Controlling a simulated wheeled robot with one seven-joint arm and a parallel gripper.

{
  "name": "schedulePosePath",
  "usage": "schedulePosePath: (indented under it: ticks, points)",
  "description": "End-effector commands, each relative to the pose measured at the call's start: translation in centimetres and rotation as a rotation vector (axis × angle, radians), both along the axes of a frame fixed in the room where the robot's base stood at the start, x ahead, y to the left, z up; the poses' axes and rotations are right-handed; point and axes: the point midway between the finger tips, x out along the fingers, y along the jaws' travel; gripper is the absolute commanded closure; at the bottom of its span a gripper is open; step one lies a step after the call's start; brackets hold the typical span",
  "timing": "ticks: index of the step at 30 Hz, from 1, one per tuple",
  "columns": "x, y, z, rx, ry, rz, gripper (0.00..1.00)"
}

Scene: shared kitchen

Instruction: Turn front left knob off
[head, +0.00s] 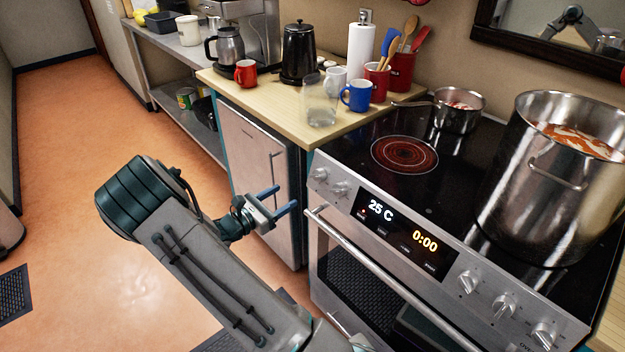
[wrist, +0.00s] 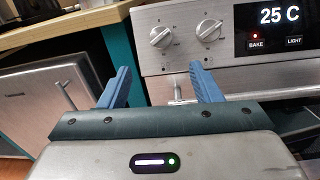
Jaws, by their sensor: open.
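Two round silver knobs sit at the left end of the stove's front panel: a left knob (head: 320,173) and a right knob (head: 341,187). In the wrist view the left knob (wrist: 160,37) and right knob (wrist: 208,30) both have grips turned diagonally. Which one is the front left knob cannot be read. A burner (head: 404,154) at the left of the cooktop glows red. My gripper (head: 279,200) is open and empty, apart from the panel, to the left of and below the knobs. In the wrist view its blue fingers (wrist: 160,68) point toward the panel.
The oven handle (head: 395,285) juts out below the panel. A display (head: 401,234) reads 25 C and 0:00. Several knobs are farther right. A large pot (head: 530,205) and a saucepan (head: 458,112) stand on the stove. A counter (head: 285,112) with mugs adjoins it.

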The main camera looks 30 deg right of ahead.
Motion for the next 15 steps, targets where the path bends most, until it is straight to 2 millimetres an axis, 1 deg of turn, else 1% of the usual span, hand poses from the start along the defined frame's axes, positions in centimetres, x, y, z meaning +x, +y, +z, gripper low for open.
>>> schedulePosePath:
  ticks: [1, 9, 15]
  points:
    - [0.0, -1.1, 0.1, 0.000, 0.000, -0.006, 0.42]
    - [1.0, -6.8, 0.2, 0.002, -0.001, -0.008, 0.42]
    - [1.7, -10.1, 0.1, 0.002, -0.002, -0.005, 0.42]
